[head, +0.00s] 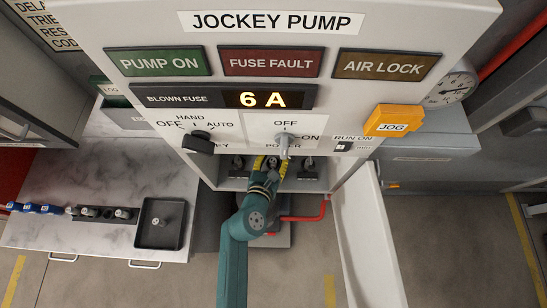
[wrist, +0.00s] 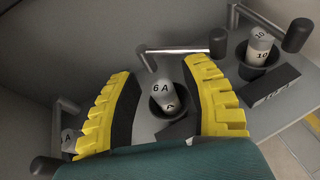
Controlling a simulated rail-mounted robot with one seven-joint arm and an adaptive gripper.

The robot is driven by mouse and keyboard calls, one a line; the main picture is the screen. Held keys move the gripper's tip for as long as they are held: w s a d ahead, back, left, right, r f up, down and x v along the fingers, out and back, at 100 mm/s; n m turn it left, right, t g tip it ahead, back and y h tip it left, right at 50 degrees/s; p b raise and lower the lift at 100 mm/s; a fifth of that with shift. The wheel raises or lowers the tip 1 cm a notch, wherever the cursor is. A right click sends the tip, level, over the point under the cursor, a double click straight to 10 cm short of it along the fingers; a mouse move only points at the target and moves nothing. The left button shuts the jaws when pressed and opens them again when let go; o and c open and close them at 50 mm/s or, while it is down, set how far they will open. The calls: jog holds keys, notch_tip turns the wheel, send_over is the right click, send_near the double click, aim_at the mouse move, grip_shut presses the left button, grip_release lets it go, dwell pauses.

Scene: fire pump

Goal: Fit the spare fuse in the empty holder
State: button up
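A grey fuse (wrist: 163,95) marked 6 A stands in a round black holder (wrist: 158,108) in the wrist view. How deep it sits I cannot tell. My gripper (wrist: 162,72) has its yellow fingers apart on either side of this fuse, with a gap visible on both sides. In the head view my gripper (head: 268,165) reaches into the open lower bay of the cabinet, and the fuse there is hidden. A fuse marked 10 (wrist: 260,48) stands in the holder to the right. Another fuse (wrist: 70,140) at the left is partly hidden by a finger.
The jockey pump panel (head: 273,70) shows 6 A on its blown fuse display (head: 262,99). Levers and handles (wrist: 190,48) stand close to the fingers. An open white door (head: 365,235) hangs right. A black tray (head: 148,238) holds a grey piece, beside a fuse rack (head: 105,225).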

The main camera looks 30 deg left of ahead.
jog(key=v, duration=1.2)
